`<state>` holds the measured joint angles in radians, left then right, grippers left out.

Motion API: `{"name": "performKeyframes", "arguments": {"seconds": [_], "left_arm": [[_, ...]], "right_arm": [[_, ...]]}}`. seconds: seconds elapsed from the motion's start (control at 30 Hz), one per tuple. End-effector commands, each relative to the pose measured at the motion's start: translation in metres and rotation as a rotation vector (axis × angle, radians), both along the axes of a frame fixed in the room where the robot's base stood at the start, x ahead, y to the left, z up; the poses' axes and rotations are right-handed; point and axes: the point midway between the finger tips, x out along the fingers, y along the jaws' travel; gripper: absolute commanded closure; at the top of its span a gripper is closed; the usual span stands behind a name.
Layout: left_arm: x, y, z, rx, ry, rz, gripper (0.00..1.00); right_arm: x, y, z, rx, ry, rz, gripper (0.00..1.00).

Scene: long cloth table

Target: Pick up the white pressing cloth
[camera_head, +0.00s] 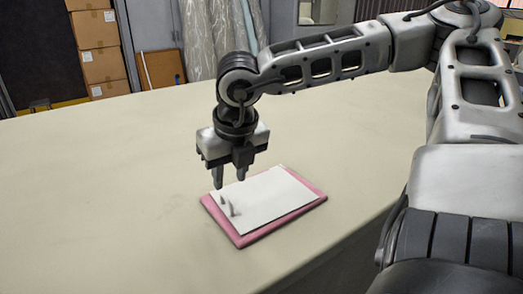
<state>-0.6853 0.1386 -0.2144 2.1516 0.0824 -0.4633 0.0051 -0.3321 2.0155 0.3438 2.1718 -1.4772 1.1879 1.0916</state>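The white pressing cloth (268,196) lies flat as a rectangle on a slightly larger pink pad (310,208) near the table's right edge. Pink shows along its left, front and right sides. My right gripper (229,182) points down above the cloth's far left part. Its two dark fingers are apart with a gap between them and nothing in it. The fingertips seem to be above the cloth, not touching it. Two small grey marks, perhaps finger shadows, lie on the cloth's left end. My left gripper is not in view.
The long beige table (90,200) is bare to the left of and behind the pad. Its front right edge (335,255) runs close to the pad. Cardboard boxes (100,50) and a grey curtain (210,35) stand beyond the table.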

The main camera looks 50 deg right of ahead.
Motion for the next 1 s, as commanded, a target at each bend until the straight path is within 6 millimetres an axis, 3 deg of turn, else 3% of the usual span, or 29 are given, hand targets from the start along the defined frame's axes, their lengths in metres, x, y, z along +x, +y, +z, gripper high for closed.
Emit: {"name": "performKeyframes", "arguments": {"seconds": [0.17, 0.5, 0.8, 0.83, 0.93, 1.0], "left_arm": [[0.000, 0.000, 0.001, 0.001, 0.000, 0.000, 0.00], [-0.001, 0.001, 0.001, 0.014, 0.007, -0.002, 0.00], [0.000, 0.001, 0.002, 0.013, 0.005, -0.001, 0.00], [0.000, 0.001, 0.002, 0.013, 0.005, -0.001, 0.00], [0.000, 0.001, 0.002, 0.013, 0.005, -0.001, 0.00], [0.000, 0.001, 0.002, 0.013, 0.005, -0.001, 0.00]], "right_arm": [[0.002, 0.000, -0.010, 0.000, 0.003, -0.001, 0.66], [0.012, 0.002, -0.051, 0.000, 0.003, 0.000, 0.66], [0.014, 0.002, -0.056, 0.001, -0.001, 0.000, 0.66], [0.014, 0.002, -0.056, 0.001, -0.001, 0.000, 0.69], [0.014, 0.002, -0.056, 0.001, 0.000, 0.000, 0.97], [0.014, 0.002, -0.056, 0.001, 0.000, 0.000, 1.00]]}}
